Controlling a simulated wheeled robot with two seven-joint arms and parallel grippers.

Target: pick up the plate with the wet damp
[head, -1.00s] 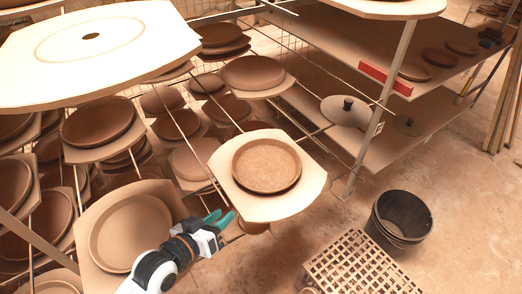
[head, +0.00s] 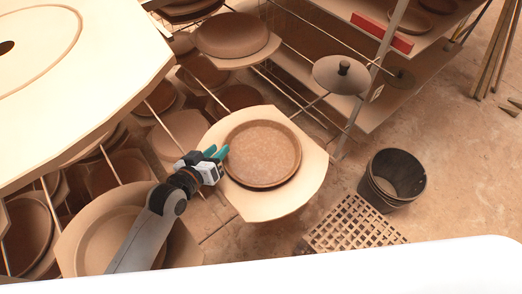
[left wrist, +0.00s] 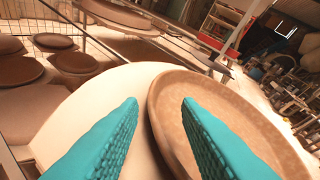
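A round brown plate (head: 262,153) with a raised rim and a mottled, damp-looking floor lies on a pale board (head: 262,203) with cut corners. My left gripper (head: 216,153) is at the plate's left rim, its teal fingers pointing toward it. In the left wrist view the teal fingers (left wrist: 158,102) are apart, with the near rim of the plate (left wrist: 240,112) showing between and beyond them. I cannot tell whether a finger touches the rim. My right gripper is not in view.
Racks of pale boards with brown plates (head: 238,35) fill the left and back. A large pale board (head: 90,90) overhangs at upper left. A dark bucket (head: 393,178) and a wooden grid (head: 352,226) are on the floor at right. A lidded disc (head: 341,75) is behind.

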